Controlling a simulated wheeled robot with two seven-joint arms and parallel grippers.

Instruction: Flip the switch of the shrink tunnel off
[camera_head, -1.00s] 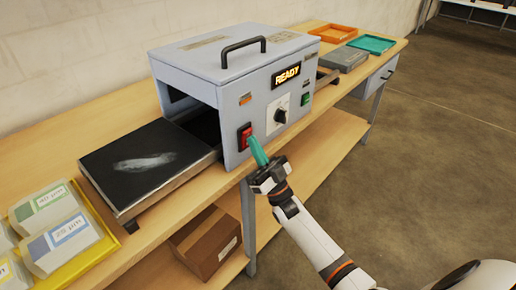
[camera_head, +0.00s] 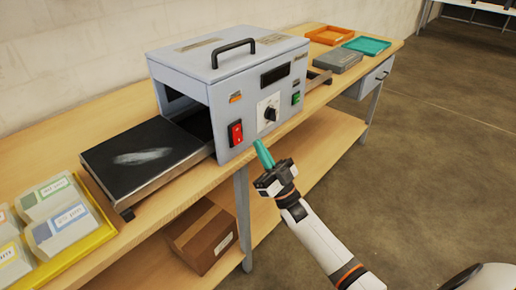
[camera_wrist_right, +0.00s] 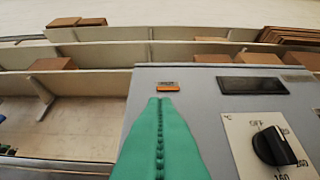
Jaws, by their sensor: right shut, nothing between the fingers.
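The shrink tunnel (camera_head: 230,75) is a grey box on the workbench with a black handle on top. Its red rocker switch (camera_head: 236,133) is on the lower left of the front panel. The display (camera_head: 275,75) is dark; it also looks dark in the right wrist view (camera_wrist_right: 252,86). My right gripper (camera_head: 263,153) has green fingers, shut and empty, in front of the panel, to the right of and below the switch, apart from it. In the right wrist view the shut fingers (camera_wrist_right: 160,145) cover the lower middle, and the switch is hidden. My left gripper is not in view.
A dial (camera_head: 270,114) and a green button (camera_head: 296,98) are right of the switch. A black infeed plate (camera_head: 140,158) lies left of the tunnel. Label boxes stand in a yellow tray (camera_head: 95,240). A cardboard box (camera_head: 200,240) is on the lower shelf.

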